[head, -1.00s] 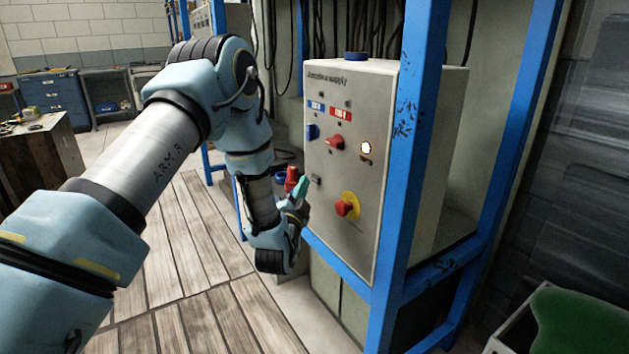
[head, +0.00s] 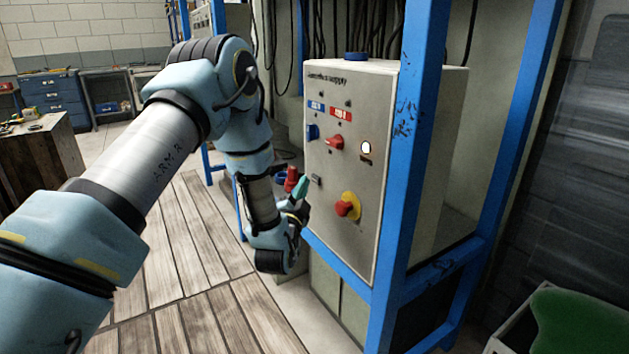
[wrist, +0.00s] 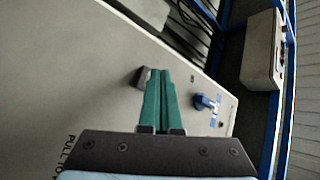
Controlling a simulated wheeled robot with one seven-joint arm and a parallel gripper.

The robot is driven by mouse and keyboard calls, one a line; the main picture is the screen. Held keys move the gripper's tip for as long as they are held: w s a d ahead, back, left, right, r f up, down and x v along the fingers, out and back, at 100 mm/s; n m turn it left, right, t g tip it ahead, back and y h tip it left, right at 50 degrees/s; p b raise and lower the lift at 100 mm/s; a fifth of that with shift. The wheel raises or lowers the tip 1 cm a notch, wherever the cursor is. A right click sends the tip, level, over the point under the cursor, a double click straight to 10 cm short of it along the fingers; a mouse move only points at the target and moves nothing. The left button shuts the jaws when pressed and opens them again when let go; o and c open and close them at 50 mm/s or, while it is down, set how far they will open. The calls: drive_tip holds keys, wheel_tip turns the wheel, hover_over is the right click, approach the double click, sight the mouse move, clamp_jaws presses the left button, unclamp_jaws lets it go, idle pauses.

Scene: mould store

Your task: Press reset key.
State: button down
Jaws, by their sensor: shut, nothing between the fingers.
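The grey control box (head: 345,235) stands inside a blue frame. A small dark key (head: 316,180) sits on the left part of its front panel, below a blue switch (head: 312,131). I cannot read a label on the key. My gripper (head: 303,187) is shut and empty, its green fingertips just left of the key. In the wrist view the shut fingers (wrist: 161,72) point at the panel, and the dark key (wrist: 142,77) shows right beside their tips, partly hidden. I cannot tell whether they touch.
A red knob on a yellow plate (head: 347,206), a red switch (head: 334,142) and a lit lamp (head: 366,147) are on the same panel. A blue frame post (head: 411,130) stands to the right. Wooden floor boards (head: 200,250) lie clear at left.

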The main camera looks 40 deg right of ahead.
idle(0.6)
drive_tip(key=shift+d+b, duration=0.3)
drive_tip(key=shift+d, duration=0.15)
drive_tip(key=shift+d, duration=0.3)
idle(0.5)
idle(0.3)
drive_tip(key=shift+a+b, duration=0.35)
drive_tip(key=shift+a, duration=0.4)
drive_tip(key=shift+a, duration=0.15)
drive_tip(key=a, duration=0.4)
drive_tip(key=shift+w+a+b, duration=0.15)
drive_tip(key=shift+a+b, duration=0.2)
drive_tip(key=shift+b, duration=0.05)
idle(0.4)
